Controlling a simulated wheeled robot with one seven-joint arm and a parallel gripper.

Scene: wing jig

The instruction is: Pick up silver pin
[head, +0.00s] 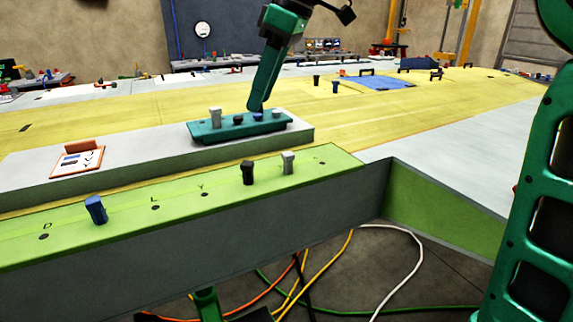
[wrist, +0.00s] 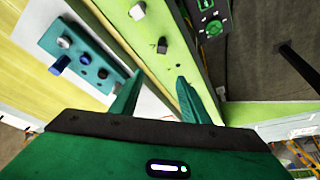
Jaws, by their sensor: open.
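Another silver pin (head: 215,117) stands at the left of a teal block (head: 210,138). A paler, shorter pin top (head: 275,113) shows at that block's right. My gripper (wrist: 160,76) is open and empty; its fingers lie below the strip's pins in the wrist view, touching none that I can see.
A blue pin (head: 95,210) stands at the left of the green strip (head: 130,222), among lettered holes. An orange-framed card (head: 78,160) lies on the grey ledge. The yellow wing surface (head: 120,115) stretches behind. Cables (head: 400,270) lie on the floor.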

